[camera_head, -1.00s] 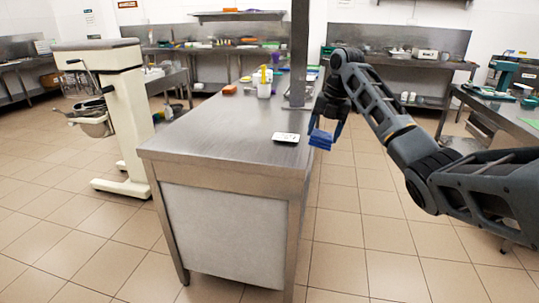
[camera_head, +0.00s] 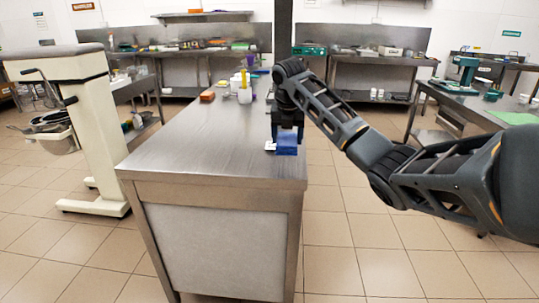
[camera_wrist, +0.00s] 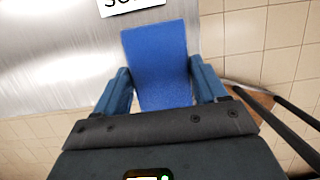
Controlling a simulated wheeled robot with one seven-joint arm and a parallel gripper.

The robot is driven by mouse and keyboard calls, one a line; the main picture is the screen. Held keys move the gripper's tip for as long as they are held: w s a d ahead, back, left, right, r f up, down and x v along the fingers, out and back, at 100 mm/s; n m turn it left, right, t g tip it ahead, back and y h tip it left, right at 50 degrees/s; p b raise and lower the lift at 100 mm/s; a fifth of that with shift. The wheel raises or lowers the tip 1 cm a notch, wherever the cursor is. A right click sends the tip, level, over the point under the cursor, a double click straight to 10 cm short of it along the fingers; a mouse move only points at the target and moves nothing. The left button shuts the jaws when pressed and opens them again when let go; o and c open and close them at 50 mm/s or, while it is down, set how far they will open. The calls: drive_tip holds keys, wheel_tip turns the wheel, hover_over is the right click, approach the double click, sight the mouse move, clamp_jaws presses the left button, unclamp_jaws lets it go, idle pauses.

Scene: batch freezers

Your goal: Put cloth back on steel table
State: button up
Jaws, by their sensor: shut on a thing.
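The blue cloth (camera_head: 287,146) is folded and held in my gripper (camera_head: 286,133) by the right edge of the steel table (camera_head: 190,150). In the wrist view the cloth (camera_wrist: 158,62) lies between the two blue fingertips (camera_wrist: 160,90), which are shut on it. It overlaps the steel top (camera_wrist: 60,60) there, with floor tiles to its right. I cannot tell whether the cloth touches the table. The white card (camera_head: 270,146) on the table is mostly hidden by my gripper; part of it with black letters (camera_wrist: 130,5) shows in the wrist view.
An orange block (camera_head: 207,96) and a white container with tall tools (camera_head: 244,94) stand farther back on the table. The near part of the top is clear. A cream mixer stand (camera_head: 85,120) is to the left. A side table (camera_head: 480,100) is at the right.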

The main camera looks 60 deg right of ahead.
drive_tip(key=w+f, duration=0.1)
drive_tip(key=w+a+f, duration=0.1)
drive_tip(key=w, duration=0.1)
drive_tip(key=w+a+f, duration=0.1)
drive_tip(key=shift+w+a+f+p, duration=0.1)
drive_tip(key=shift+w+p, duration=0.2)
drive_tip(key=shift+f+p, duration=0.35)
drive_tip(key=shift+f, duration=1.6)
drive_tip(key=o, duration=0.9)
drive_tip(key=shift+o, duration=0.2)
drive_tip(key=shift+r, duration=0.1)
drive_tip(key=b+v, duration=0.1)
drive_tip(key=v, duration=1.1)
